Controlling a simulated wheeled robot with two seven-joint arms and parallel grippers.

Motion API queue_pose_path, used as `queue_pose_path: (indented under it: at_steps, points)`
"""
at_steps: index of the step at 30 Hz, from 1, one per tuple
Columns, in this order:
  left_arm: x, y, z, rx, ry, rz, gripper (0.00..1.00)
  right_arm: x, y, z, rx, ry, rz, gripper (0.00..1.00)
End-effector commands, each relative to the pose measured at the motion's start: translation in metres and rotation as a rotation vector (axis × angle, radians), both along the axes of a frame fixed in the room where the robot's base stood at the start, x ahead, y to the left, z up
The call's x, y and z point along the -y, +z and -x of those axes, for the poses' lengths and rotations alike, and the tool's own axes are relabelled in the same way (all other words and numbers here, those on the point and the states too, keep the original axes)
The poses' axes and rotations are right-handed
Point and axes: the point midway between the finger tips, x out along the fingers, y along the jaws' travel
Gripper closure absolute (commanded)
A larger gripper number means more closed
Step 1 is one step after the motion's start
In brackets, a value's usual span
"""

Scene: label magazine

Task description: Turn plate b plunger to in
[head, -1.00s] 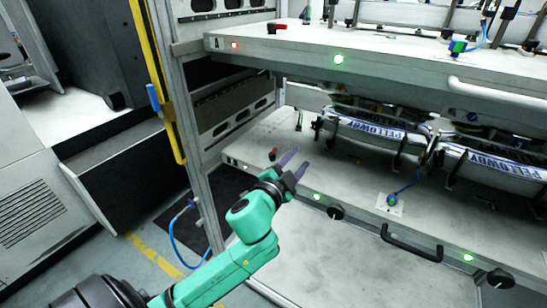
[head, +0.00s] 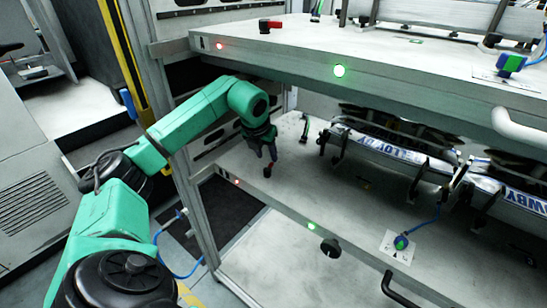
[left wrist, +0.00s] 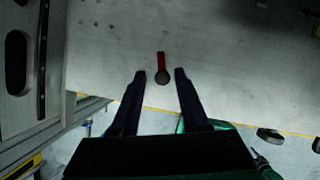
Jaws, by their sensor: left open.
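A small plunger with a red handle and a dark round knob (head: 267,170) stands near the left front edge of the lower plate (head: 300,190). My left gripper (head: 265,152) reaches in from the left under the upper plate and points down just above this plunger. In the left wrist view the red plunger (left wrist: 162,70) lies between the two open, dark fingers, apart from both. A second red-handled plunger (head: 270,24) lies on top of the upper plate (head: 440,80). I see no lettering that tells which plate is b. My right gripper is not in view.
Label stacks (head: 395,150) with dark clamps fill the right of the lower plate. A blue-green connector (head: 401,242) and a black handle (head: 400,290) are at the front.

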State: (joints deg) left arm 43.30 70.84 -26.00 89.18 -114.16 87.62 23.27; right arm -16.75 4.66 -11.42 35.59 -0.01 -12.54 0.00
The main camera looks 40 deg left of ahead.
Motion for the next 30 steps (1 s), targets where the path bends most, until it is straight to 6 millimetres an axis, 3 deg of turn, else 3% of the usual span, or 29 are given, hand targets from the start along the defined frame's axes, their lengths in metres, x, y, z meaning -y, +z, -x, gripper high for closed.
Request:
queue_pose_path:
  at_steps: [3,5,14,15,18,30]
  points:
    - [-0.001,-0.023,-0.009,-0.003,-0.001,0.004,0.55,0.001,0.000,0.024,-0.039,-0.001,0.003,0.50]
    - [-0.003,-0.031,-0.012,-0.002,-0.001,0.004,0.55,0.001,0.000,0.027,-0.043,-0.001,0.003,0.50]
    - [-0.003,-0.041,-0.016,0.000,-0.004,0.002,0.55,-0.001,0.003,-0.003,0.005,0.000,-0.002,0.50]
    - [-0.003,-0.041,-0.016,0.000,-0.004,0.002,0.63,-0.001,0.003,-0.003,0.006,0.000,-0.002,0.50]
    - [-0.003,-0.041,-0.016,0.001,-0.004,0.002,1.00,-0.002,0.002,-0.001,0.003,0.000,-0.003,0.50]
    - [-0.003,-0.041,-0.017,0.001,-0.029,0.002,1.00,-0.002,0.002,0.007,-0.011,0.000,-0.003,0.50]
